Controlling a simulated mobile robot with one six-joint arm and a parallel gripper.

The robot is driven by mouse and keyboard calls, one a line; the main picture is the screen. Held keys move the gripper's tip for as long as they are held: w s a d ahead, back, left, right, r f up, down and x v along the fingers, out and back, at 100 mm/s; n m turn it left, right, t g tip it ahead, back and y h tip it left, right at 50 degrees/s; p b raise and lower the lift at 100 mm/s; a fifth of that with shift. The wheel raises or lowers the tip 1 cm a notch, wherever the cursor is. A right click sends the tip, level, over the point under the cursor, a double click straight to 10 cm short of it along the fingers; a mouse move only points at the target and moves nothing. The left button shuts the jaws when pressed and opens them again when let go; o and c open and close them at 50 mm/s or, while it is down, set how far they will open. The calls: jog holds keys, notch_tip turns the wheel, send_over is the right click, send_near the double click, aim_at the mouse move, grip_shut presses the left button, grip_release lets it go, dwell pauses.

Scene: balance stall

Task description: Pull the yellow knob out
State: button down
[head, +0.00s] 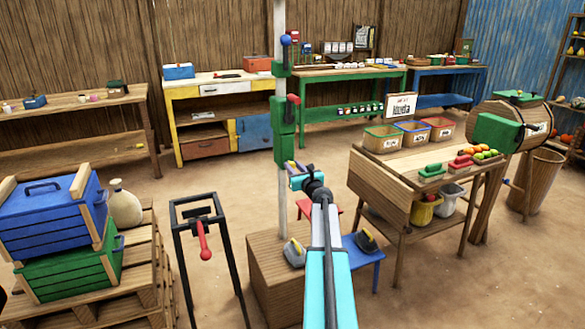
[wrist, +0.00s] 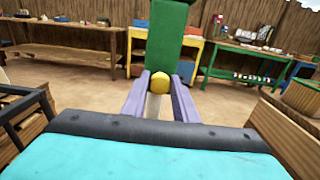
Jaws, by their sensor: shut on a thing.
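The yellow knob (wrist: 158,85) is round and sits just under a green box (wrist: 167,38) on the upright post, in the middle of the wrist view. My gripper (wrist: 159,79) is shut on it, one purple finger on each side. In the head view my gripper (head: 291,167) reaches the post right below the lower green box (head: 285,128). There the knob is mostly hidden by the fingers. I cannot tell how far the knob stands out from the box.
A red-knobbed lever (head: 293,99) and a blue knob (head: 286,40) are higher on the post (head: 280,90). A wooden box (head: 270,285) stands at its foot. A black stand (head: 218,265) is to the left, a wooden stall table (head: 410,165) to the right.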

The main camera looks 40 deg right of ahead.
aim_at(293, 166)
jog(key=v, duration=0.2)
jog(key=shift+s+a, duration=0.1)
jog(key=shift+s, duration=0.1)
jog(key=shift+s+f, duration=0.15)
jog(key=shift+s, duration=0.05)
jog(key=c, duration=1.4)
grip_release()
jog(key=shift+a, duration=0.1)
jog(key=shift+c, duration=0.2)
jog(key=shift+s, duration=0.2)
jog(key=v, duration=1.3)
jog(key=shift+s+a, duration=0.15)
jog(key=shift+s, duration=0.1)
